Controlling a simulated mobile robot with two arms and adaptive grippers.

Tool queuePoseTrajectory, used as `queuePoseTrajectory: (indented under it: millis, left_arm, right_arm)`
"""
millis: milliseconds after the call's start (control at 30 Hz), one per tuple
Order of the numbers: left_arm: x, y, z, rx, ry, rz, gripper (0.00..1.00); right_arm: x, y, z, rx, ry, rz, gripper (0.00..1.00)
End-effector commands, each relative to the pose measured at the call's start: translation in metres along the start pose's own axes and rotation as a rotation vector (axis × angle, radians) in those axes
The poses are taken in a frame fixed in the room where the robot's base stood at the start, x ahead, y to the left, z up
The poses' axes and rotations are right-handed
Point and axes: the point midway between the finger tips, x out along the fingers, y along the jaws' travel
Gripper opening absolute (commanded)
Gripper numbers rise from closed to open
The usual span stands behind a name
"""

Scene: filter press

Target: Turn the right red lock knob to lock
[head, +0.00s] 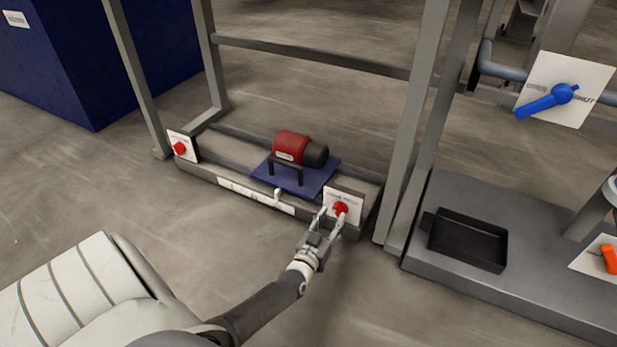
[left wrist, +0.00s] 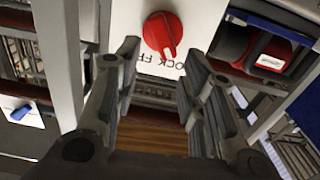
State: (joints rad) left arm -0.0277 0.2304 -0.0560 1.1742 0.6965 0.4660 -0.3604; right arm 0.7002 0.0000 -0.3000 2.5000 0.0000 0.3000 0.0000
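The right red lock knob (head: 341,208) sits on a white label plate (head: 345,195) at the right end of the low frame. My left gripper (head: 330,217) is at this knob in the head view, with its fingers spread. In the left wrist view the red knob (left wrist: 162,35) lies ahead, between and a little beyond the open fingers (left wrist: 160,75). I cannot tell whether a finger touches it. The lettering on the plate shows upside down there and is partly hidden. A second red knob (head: 180,148) is on a plate at the frame's left end. My right gripper is not in view.
A red and black motor (head: 292,147) rests on a blue plate (head: 325,175) mid-frame. Grey uprights (head: 411,130) stand right of the knob. A black tray (head: 468,240), a blue lever (head: 548,101) and an orange handle (head: 609,258) are farther right. Floor in front is clear.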

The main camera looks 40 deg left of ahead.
Motion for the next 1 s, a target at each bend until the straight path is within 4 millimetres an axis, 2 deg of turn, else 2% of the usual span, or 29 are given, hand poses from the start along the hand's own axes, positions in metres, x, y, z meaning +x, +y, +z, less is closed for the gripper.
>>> queuePoseTrajectory:
  millis: [33,300,1000]
  left_arm:
    - [-0.012,0.001,-0.004,0.001,-0.005,0.001,0.38]
    - [-0.066,0.001,-0.004,-0.002,-0.004,0.001,0.38]
    - [-0.106,0.030,-0.018,0.129,-0.232,0.112,0.38]
  right_arm:
    - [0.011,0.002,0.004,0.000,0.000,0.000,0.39]
    - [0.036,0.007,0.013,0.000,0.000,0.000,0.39]
    - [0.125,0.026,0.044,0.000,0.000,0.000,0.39]
